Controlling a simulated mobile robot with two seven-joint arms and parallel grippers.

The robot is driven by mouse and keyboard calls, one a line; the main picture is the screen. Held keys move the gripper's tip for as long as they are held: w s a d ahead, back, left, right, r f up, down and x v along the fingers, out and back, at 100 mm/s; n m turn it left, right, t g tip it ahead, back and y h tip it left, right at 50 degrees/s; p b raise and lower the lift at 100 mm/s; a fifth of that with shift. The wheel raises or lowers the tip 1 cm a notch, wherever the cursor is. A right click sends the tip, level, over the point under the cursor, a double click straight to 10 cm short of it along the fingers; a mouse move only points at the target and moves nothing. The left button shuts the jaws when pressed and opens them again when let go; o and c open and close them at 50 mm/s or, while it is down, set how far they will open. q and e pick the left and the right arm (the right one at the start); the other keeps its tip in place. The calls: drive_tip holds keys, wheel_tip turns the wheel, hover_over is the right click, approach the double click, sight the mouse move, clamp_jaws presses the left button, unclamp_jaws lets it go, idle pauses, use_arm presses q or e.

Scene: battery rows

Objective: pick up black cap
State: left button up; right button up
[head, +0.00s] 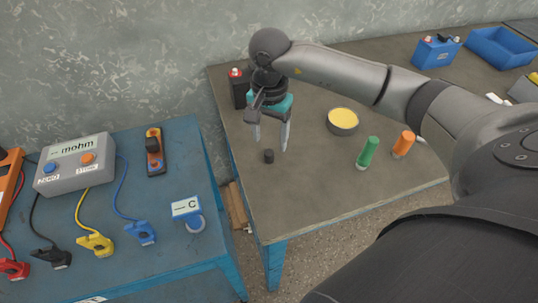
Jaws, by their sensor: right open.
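The gripper is open and empty. My left gripper is not in the head view.
A black battery (239,88) stands behind the gripper. A bowl of yellow stuff (343,121), a green bottle (367,153) and an orange bottle (403,144) stand to the right. A blue table (180,262) with a meter (76,164) and clamps is at left.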

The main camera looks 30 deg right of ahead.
sight(269, 152)
wheel_tip(269, 152, down, 5)
drive_tip(key=shift+s+a+b, duration=0.1)
drive_tip(key=shift+a+b, duration=0.05)
drive_tip(key=shift+b, duration=0.25)
drive_tip(key=shift+c, duration=0.3)
clamp_jaws()
